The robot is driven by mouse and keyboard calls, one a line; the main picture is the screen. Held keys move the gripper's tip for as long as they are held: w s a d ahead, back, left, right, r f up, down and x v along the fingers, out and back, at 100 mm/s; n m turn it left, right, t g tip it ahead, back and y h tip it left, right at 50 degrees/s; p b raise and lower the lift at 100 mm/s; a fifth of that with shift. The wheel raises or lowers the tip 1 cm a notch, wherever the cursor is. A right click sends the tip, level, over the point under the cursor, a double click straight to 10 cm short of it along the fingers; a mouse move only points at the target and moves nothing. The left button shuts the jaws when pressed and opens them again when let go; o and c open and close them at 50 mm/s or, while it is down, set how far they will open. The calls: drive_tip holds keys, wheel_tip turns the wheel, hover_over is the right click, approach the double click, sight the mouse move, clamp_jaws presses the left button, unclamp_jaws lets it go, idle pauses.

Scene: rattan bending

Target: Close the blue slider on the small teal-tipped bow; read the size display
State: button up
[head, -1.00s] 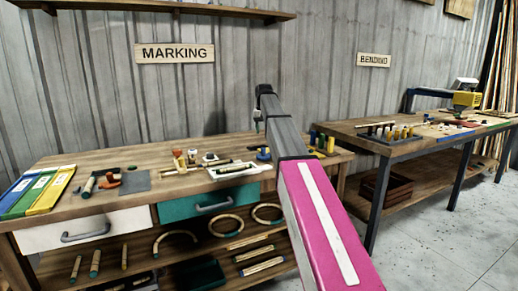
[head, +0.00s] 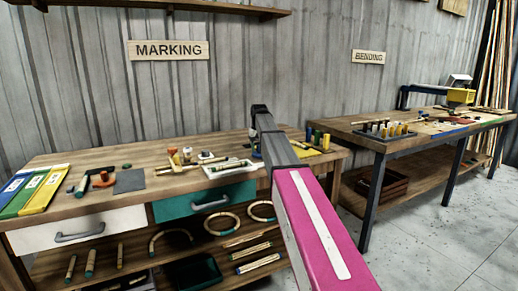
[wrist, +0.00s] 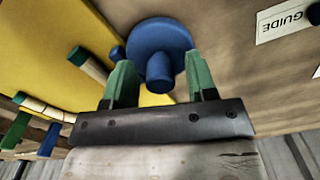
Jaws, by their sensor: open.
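In the wrist view, a round blue piece (wrist: 160,38) with a short blue post lies ahead of my gripper (wrist: 158,68). The post shows between the two green fingers, which are spread apart; I cannot tell whether they touch it. I cannot tell whether this piece is the slider. A short wooden rod with a dark green tip (wrist: 78,56) is left of the fingers, over the yellow surface. In the head view, my arm hides part of the marking bench. The small teal-tipped bow and the size display cannot be made out with certainty.
The marking bench (head: 105,168) carries coloured boards (head: 30,190) at left and a white tray (head: 228,168) near my arm. Coloured pegs (head: 318,138) stand right of my arm. A GUIDE label (wrist: 284,20) is at right in the wrist view. The bending bench (head: 352,127) is further right.

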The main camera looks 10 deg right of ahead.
drive_tip(key=c, duration=0.8)
drive_tip(key=d, duration=0.2)
drive_tip(key=w+d, duration=0.1)
drive_tip(key=d, duration=0.1)
drive_tip(key=shift+w, duration=0.2)
drive_tip(key=shift+o, duration=1.1)
drive_tip(key=shift+d, duration=0.25)
drive_tip(key=o, duration=0.6)
drive_tip(key=shift+w+d, duration=0.1)
drive_tip(key=shift+d, duration=0.05)
wheel_tip(320, 180, up, 11)
drive_tip(key=shift+f, duration=0.1)
